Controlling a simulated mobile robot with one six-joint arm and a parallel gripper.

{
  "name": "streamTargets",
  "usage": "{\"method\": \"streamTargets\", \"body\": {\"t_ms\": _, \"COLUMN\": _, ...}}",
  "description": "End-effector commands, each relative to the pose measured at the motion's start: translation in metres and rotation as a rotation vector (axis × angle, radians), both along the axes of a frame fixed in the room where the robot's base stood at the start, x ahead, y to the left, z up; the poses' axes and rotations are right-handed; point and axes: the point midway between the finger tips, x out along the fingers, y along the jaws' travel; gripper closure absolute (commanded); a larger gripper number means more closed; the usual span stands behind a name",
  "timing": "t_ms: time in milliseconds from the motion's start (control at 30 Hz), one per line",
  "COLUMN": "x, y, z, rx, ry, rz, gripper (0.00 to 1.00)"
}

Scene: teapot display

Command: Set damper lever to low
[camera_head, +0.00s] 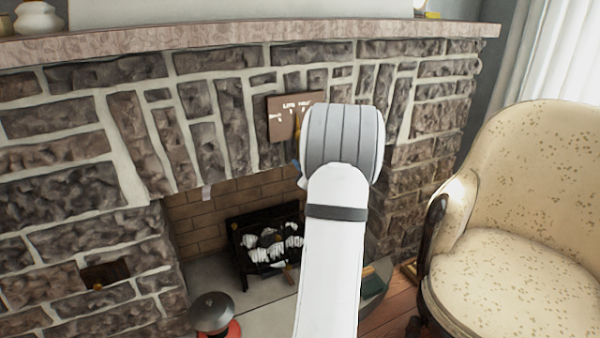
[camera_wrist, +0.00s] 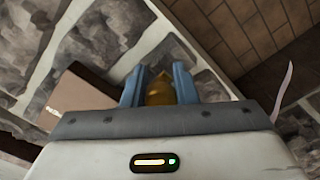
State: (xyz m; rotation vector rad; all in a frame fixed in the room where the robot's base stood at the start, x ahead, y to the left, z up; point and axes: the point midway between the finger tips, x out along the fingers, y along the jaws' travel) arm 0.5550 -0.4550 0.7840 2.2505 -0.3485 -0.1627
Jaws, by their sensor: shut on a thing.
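The damper plate (camera_head: 283,118) is a brown panel with white lettering on the stone fireplace front, above the firebox opening. Its brown corner also shows at the left in the wrist view (camera_wrist: 80,96). The damper lever (camera_wrist: 160,90) is a brass-coloured piece between the two blue fingers of my gripper (camera_wrist: 159,86), which is shut on it. In the head view my white and grey arm covers most of the gripper and the right side of the plate. The lever's setting cannot be read.
The firebox holds a black grate (camera_head: 265,245) with whitish logs. A cream spotted armchair (camera_head: 520,225) stands at the right. A red and dark round object (camera_head: 213,312) stands on the hearth. The stone mantel (camera_head: 240,36) runs above.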

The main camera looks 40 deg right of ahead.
Motion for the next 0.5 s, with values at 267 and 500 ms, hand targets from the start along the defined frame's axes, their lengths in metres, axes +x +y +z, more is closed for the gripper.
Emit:
{"method": "streamTargets", "body": {"t_ms": 267, "x": -0.003, "y": -0.009, "z": 0.003, "rx": -0.131, "ry": 0.035, "rz": 0.003, "gripper": 1.00}}
{"method": "streamTargets", "body": {"t_ms": 500, "x": -0.004, "y": -0.012, "z": 0.006, "rx": -0.171, "ry": 0.049, "rz": 0.001, "gripper": 1.00}}
